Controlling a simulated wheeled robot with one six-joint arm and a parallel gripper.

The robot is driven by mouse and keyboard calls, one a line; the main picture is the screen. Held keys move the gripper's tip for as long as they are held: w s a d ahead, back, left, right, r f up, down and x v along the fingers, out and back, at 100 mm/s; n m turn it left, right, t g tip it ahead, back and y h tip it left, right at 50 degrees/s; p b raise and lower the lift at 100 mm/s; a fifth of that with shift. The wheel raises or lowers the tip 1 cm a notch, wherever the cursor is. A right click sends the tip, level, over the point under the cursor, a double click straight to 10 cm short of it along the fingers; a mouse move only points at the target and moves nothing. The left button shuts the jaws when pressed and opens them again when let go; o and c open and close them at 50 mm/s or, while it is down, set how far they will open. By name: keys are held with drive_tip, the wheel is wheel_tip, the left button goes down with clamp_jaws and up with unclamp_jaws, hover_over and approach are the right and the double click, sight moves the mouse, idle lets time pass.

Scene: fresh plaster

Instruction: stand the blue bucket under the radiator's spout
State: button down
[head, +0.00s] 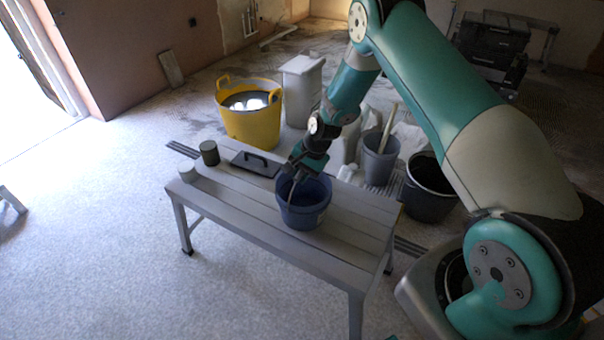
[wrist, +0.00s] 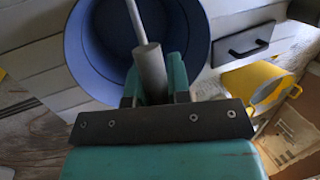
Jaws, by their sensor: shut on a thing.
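The blue bucket (head: 303,217) is upright at the right part of the grey slatted bench (head: 245,205); I cannot tell whether its base touches the slats. In the wrist view the bucket (wrist: 82,50) shows from above, with a darker inside. My gripper (head: 298,173) is over the bucket's mouth. In the wrist view my gripper (wrist: 155,88) is shut on a grey cylindrical grip (wrist: 151,66) with a thin pale rod, which looks like the bucket's bail handle. I cannot make out the radiator or its spout in either view.
A dark trowel-like float (head: 256,162), a dark tin (head: 210,153) and a pale tin (head: 188,173) are on the bench's left. Behind stand a yellow tub (head: 250,125), a pale bin (head: 302,90), a grey bucket (head: 380,160) and a black bucket (head: 428,190).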

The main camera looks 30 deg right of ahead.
drive_tip(key=shift+f, duration=0.2)
drive_tip(key=c, duration=1.1)
unclamp_jaws()
drive_tip(key=shift+o, duration=0.2)
drive_tip(key=shift+r, duration=0.15)
